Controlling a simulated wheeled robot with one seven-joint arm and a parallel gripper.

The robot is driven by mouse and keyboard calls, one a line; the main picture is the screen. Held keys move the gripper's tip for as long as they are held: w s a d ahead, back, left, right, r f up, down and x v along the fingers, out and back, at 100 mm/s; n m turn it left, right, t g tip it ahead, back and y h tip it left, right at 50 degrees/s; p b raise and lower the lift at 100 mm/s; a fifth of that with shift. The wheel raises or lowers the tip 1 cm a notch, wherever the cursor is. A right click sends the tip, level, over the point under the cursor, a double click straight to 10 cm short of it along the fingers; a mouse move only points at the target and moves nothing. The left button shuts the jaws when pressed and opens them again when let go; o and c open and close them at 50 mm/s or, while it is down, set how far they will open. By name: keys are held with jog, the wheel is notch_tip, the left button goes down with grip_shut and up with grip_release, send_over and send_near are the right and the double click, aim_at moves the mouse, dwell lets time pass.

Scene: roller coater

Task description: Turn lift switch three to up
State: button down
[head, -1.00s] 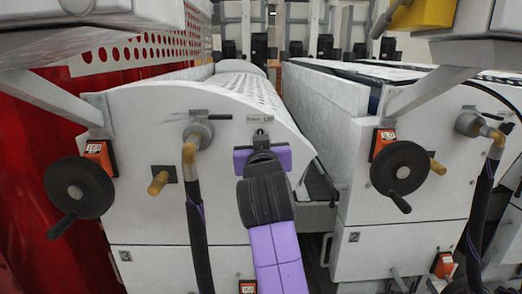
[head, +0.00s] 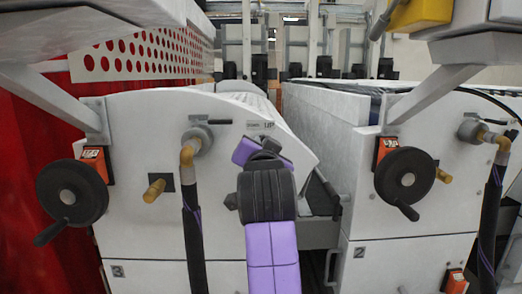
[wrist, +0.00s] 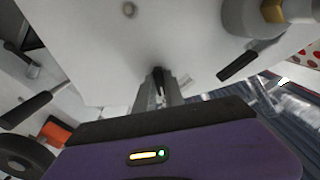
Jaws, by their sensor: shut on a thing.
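The lift switch (wrist: 158,74) is a small dark lever on the white machine panel; in the wrist view it stands between my grey fingertips. My gripper (wrist: 160,88) is shut on it. I cannot read which number the switch has.
A brass-elbowed hose (head: 188,150) hangs left of my gripper. A black handwheel (head: 70,192) is farther left, and another handwheel (head: 404,173) is on the right panel. A dark gap separates the two machine units. Grey guard brackets (head: 50,95) frame the top.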

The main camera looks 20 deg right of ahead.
dwell(0.4)
jog(key=c, duration=1.4)
grip_release()
jog(key=shift+c, duration=0.2)
jog(key=b+v, duration=0.1)
jog(key=v, duration=0.6)
jog(key=shift+s, duration=0.4)
jog(key=shift+a, duration=0.1)
